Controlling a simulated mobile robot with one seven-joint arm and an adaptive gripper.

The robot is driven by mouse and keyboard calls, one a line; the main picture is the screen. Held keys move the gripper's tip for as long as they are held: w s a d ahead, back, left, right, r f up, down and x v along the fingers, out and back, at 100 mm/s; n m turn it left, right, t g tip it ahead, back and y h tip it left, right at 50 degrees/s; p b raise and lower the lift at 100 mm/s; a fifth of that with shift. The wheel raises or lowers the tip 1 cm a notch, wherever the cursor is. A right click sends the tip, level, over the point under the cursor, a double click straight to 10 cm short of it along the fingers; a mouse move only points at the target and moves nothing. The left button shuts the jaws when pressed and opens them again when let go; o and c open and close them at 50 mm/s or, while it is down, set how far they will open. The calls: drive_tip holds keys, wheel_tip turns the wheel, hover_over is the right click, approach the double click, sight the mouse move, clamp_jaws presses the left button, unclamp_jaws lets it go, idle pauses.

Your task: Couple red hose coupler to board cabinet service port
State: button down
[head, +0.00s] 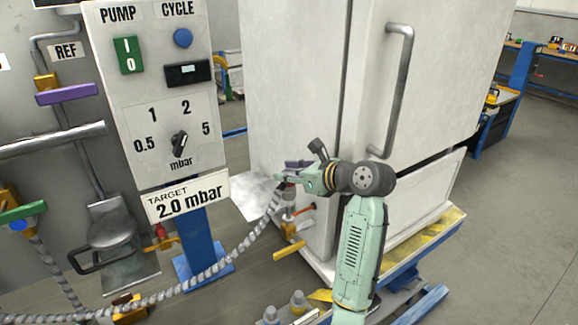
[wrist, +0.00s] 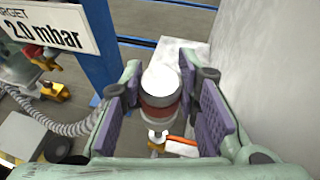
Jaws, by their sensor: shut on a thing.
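My gripper (head: 287,178) is beside the lower front of the white cabinet (head: 292,90). In the wrist view its purple pads (wrist: 212,115) stand either side of the red hose coupler (wrist: 160,108), a white-topped cylinder with a dark red band. The gripper is shut on it. The grey braided hose (head: 240,250) rises from the lower left toward the gripper; its joint with the coupler is hidden. A brass valve (head: 290,231) with an orange handle (head: 305,212) sits low on the cabinet, just below the gripper. I cannot tell whether coupler and port touch.
The pump panel (head: 160,95) with its "TARGET 2.0 mbar" sign (head: 188,197) stands left on a blue post (head: 205,240). The cabinet rests on a blue base with yellow striping (head: 425,236). A pale plate (head: 250,198) is behind the gripper. Open floor lies to the right.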

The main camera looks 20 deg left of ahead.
sight(293, 197)
drive_tip(key=shift+f, duration=0.95)
drive_tip(key=shift+f, duration=2.65)
idle(0.9)
drive_tip(key=c, duration=1.2)
unclamp_jaws()
drive_tip(key=shift+o, duration=0.2)
drive_tip(key=shift+d, duration=0.1)
drive_tip(key=v, duration=1.1)
drive_tip(key=shift+s+d, duration=0.25)
drive_tip(key=shift+d, duration=0.1)
drive_tip(key=shift+r, duration=0.15)
